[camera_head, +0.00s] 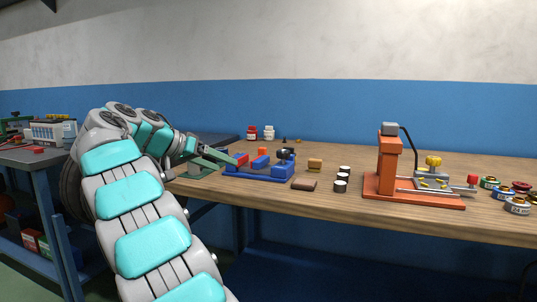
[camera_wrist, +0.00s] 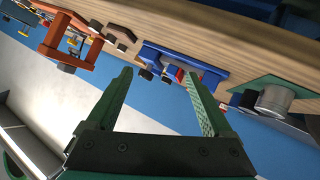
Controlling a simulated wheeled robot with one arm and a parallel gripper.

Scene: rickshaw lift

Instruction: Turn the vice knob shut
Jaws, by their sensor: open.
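The blue vice (camera_head: 258,174) sits on the wooden workbench, with a red jaw piece and an orange piece on top. Its dark knob (camera_head: 286,154) is at its right end. In the wrist view, which looks upside down, the vice (camera_wrist: 205,67) lies just past my fingertips, and the dark knob (camera_wrist: 146,73) appears near the left fingertip. My gripper (camera_head: 233,160) is at the left end of the vice in the head view. Its green fingers (camera_wrist: 158,74) are spread wide with nothing between them. I cannot tell whether a finger touches the vice.
A green plate with a metal cylinder (camera_wrist: 273,99) is close beside the vice.

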